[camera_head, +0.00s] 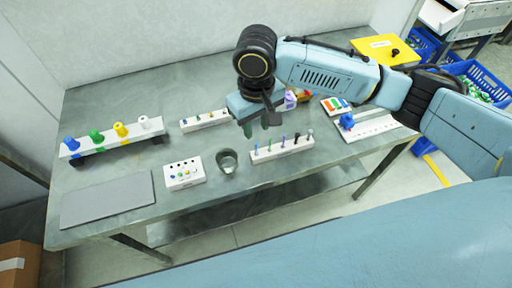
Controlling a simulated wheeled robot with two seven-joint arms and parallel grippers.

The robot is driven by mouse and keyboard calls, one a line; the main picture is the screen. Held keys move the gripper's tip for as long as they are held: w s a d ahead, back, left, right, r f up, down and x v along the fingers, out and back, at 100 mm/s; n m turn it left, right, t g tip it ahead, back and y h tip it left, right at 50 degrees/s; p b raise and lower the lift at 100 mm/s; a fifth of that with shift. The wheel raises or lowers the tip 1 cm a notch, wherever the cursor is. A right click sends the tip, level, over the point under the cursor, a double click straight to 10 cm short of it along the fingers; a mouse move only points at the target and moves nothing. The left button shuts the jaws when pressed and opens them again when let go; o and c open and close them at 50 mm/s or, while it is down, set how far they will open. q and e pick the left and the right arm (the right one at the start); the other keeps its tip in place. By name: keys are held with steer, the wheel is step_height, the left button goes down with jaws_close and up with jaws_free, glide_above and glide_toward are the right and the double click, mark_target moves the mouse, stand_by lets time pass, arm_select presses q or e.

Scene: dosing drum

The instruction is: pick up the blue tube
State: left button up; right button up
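My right gripper (257,127) points down above the table, over the left end of the front white rack (283,150). Its two fingers look apart, with nothing clear between them. The front rack holds several small thin tubes in a row, one of them purplish-blue (284,139). A second white rack (205,121) behind it holds small tubes whose colours are hard to tell. Which small tube is the blue one cannot be told surely at this size. My arm and gripper hide part of the table behind. My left gripper is out of view.
A grey mat (107,202) lies front left. A rack with large coloured pieces (112,139) stands back left. A blue piece (346,121) sits on the right.

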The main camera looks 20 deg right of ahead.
mark_target(256, 144)
step_height(256, 144, down, 3)
steer(key=shift+f, duration=0.2)
steer(key=shift+s+a+f+b, duration=0.1)
steer(key=shift+s+f+b, duration=0.1)
steer(key=shift+f, duration=1.15)
steer(key=shift+s+f+b, duration=0.1)
steer(key=shift+f+b, duration=0.1)
steer(key=shift+f, duration=1.15)
steer(key=shift+c, duration=0.4)
jaws_close()
